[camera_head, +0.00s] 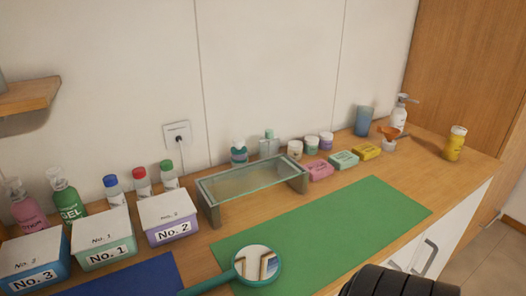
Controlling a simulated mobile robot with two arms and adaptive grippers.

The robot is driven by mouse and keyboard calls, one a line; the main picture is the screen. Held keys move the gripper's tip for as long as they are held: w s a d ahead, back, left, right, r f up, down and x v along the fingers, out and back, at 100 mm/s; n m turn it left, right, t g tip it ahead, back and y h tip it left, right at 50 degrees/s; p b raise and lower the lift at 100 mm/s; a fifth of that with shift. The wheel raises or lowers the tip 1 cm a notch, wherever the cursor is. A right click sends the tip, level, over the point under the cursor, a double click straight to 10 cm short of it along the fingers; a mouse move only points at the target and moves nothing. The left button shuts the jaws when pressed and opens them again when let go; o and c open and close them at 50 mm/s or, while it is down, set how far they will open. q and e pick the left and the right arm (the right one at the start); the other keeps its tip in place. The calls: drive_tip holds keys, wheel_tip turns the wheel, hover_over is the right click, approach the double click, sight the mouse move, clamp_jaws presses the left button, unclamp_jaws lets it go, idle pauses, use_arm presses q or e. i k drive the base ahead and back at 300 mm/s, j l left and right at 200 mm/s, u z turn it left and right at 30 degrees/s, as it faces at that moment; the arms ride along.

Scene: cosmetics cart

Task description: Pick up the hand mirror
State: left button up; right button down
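The hand mirror (257,265) is at the bottom middle of the head view, with a round glass and a teal rim. It overlaps the front left part of the green mat (335,230). Its teal handle (205,286) points to the lower left and runs to the bottom edge of the picture. The glass reflects something brown and white. Neither of my grippers is in view, and no fingers show at the visible part of the mirror.
A glass-topped stand (253,178) is behind the mirror. Lidded boxes No. 1 (104,252), No. 2 (170,229) and No. 3 (35,275) stand left. A blue mat (130,279) lies before them. Most of the green mat is clear. A dark ribbed shape covers the lower right.

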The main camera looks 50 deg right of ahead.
sight(255, 265)
drive_tip(key=z, duration=1.45)
drive_tip(key=l+u, duration=0.15)
drive_tip(key=l, duration=0.2)
drive_tip(key=k, duration=0.05)
